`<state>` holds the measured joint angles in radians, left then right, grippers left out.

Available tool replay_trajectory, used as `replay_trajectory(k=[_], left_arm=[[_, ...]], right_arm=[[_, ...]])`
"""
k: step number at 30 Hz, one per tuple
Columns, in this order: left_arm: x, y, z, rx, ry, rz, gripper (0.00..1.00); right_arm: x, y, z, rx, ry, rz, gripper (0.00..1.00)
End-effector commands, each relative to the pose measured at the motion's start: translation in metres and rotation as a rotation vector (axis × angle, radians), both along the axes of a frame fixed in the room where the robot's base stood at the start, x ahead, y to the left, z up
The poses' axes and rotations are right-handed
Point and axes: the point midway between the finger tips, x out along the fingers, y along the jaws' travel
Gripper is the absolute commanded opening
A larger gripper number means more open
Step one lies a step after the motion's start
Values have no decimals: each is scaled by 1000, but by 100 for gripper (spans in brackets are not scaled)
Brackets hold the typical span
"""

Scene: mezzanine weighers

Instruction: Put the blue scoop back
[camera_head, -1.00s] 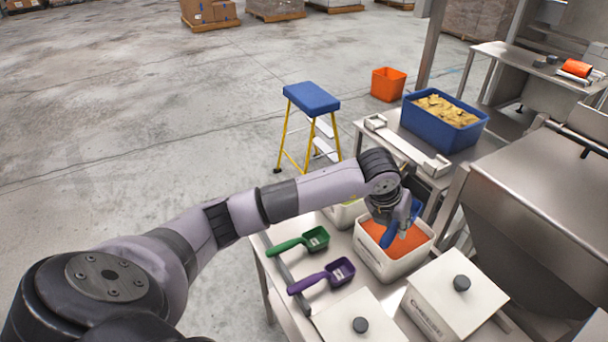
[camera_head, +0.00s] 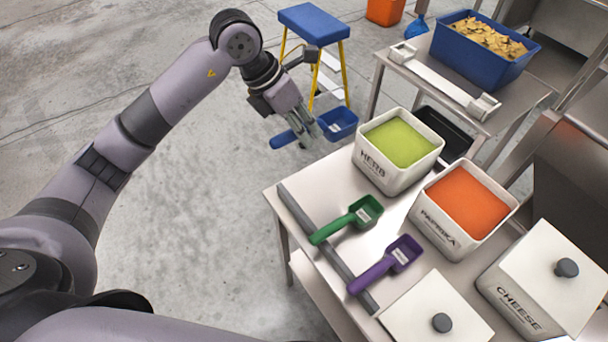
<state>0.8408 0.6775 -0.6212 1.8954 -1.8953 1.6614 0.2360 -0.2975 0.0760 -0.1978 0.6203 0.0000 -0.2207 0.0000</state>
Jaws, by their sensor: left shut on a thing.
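The blue scoop (camera_head: 338,124) is in my left gripper (camera_head: 304,132), which is shut on its handle. The scoop's handle end sticks out to the left of the fingers and its bowl, with a white label, points right. Gripper and scoop are in the air, off the left far corner of the steel table (camera_head: 330,165). On the table, a green scoop (camera_head: 345,220) and a purple scoop (camera_head: 386,264) lie with their handles across a dark grey bar (camera_head: 325,245) along the left edge. My right gripper is not in view.
Open tubs of green herb (camera_head: 372,172) and orange paprika (camera_head: 434,230) stand right of the scoops. A lidded cheese tub (camera_head: 515,302) and another white lid (camera_head: 437,312) are nearer. A blue-topped step stool (camera_head: 314,22) stands behind my gripper. The bar's far end is bare.

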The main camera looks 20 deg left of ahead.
Motion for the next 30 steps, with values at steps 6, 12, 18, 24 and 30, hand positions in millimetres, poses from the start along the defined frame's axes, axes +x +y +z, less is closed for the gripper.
replay_trajectory(k=[6, 12, 18, 24, 30], left_arm=[[-2, 0, -56, 0, 11, 4, 0], [-2, 0, -108, 0, 9, 4, 0], [-1, 0, -138, 0, 4, 4, 0], [-2, 0, -160, 1, 7, 4, 0], [-1, 0, -184, 0, 4, 4, 0]], right_arm=[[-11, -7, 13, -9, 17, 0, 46], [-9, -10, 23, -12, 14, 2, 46], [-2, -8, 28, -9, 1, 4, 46], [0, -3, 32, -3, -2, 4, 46], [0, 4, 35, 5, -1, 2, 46]])
